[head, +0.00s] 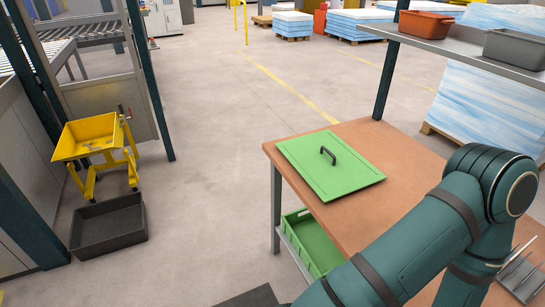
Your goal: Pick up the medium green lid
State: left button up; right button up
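The green lid (322,172) lies flat on the brown tabletop (418,168), near the table's far left corner. It is a rectangular panel with a dark arched handle (328,154) standing up from its top. My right arm comes in from the lower right and crosses over the table in front of the lid.
A green crate (312,240) sits on the shelf below the tabletop. Above the table's back, a rack shelf (460,52) holds a red bin (425,24) and a grey bin (515,48). A yellow cart (90,140) and a dark crate (108,226) stand at left. The floor between is clear.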

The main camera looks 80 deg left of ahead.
aim_at(333, 169)
jog(key=u, duration=2.25)
jog(key=z, duration=2.85)
jog(key=u, duration=2.85)
